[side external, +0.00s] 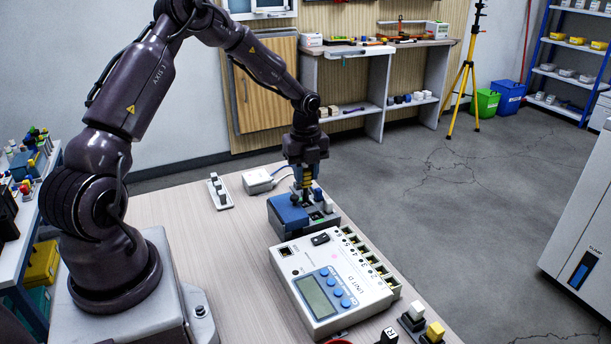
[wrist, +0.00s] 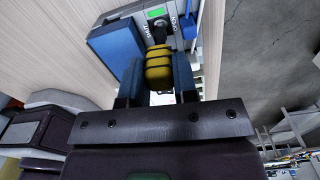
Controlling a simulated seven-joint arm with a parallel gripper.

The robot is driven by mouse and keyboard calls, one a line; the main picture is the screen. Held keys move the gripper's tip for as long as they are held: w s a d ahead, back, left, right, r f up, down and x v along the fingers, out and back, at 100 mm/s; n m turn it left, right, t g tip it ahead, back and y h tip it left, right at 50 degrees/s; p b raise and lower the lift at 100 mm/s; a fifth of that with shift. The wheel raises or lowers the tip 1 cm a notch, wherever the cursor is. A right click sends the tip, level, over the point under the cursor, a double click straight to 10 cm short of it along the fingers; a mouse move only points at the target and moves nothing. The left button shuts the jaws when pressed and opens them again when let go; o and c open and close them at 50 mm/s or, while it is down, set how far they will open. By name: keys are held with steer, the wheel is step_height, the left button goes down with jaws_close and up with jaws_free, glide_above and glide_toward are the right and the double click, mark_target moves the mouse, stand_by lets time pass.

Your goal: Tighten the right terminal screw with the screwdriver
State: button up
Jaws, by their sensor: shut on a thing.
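My gripper (side external: 305,178) points down and is shut on the screwdriver's yellow-and-black handle (side external: 307,185). In the wrist view, the handle (wrist: 158,70) is between the blue fingers of my gripper (wrist: 157,84). A white unit (side external: 335,275) with a screen, blue buttons and numbered terminals stands in front. I cannot make out the right terminal screw.
A white strip with grey pegs (side external: 219,192) and a small white box with a cable (side external: 258,181) lie behind on the table (side external: 235,285). Black, white and yellow blocks (side external: 433,332) are at the front right. The table's left-middle is clear.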

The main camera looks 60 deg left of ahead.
steer(key=shift+r, duration=1.95)
